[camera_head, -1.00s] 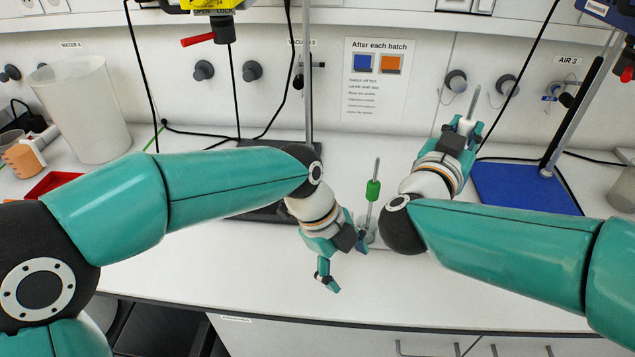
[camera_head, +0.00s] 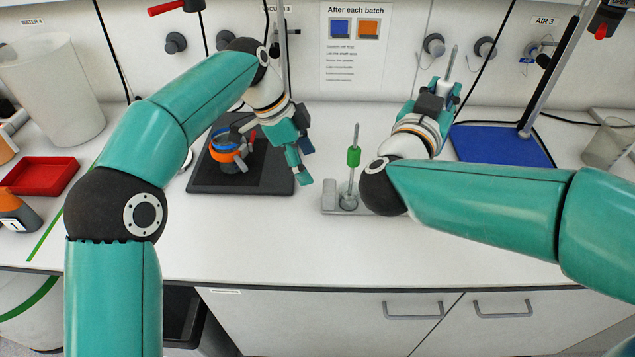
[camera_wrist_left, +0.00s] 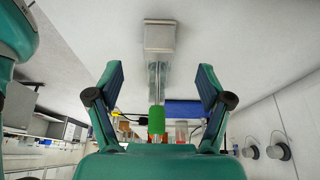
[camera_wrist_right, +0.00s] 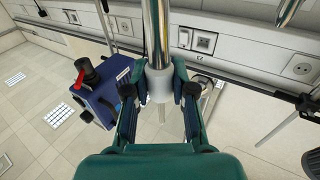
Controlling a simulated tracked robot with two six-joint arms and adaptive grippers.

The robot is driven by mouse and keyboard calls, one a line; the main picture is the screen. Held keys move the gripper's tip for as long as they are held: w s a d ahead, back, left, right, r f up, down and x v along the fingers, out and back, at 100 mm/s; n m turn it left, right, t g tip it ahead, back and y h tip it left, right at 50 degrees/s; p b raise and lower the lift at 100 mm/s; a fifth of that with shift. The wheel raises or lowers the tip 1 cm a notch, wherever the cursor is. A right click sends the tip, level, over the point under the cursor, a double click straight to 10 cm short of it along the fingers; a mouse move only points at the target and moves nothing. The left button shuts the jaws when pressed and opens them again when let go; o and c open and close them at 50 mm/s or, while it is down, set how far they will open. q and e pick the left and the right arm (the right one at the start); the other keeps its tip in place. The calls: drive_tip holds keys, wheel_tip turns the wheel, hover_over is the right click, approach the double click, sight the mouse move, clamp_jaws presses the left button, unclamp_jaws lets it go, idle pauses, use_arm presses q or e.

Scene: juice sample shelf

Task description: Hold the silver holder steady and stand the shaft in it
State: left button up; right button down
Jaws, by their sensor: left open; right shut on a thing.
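The silver holder (camera_head: 331,197) is a low grey block on the bench, its right part hidden behind my right arm. A thin rod with a green sleeve (camera_head: 353,157) stands upright in it. My left gripper (camera_head: 303,160) is open and empty, left of the holder and apart from it. In the left wrist view the holder (camera_wrist_left: 158,38) and green sleeve (camera_wrist_left: 156,122) appear between the open fingers. My right gripper (camera_head: 446,88) is shut on the metal shaft (camera_head: 452,62), raised behind the holder to its right. In the right wrist view the fingers close around the shaft's pale collar (camera_wrist_right: 160,85).
A black stand base (camera_head: 215,181) with an orange-and-blue item (camera_head: 228,147) lies left of the holder. A blue mat (camera_head: 497,144) is at right. A red tray (camera_head: 42,176) and white bin (camera_head: 52,85) are at left. The front bench is clear.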

use_arm(q)
drive_tip(key=x, duration=0.9)
drive_tip(key=shift+d+f, duration=0.15)
drive_tip(key=shift+f, duration=0.15)
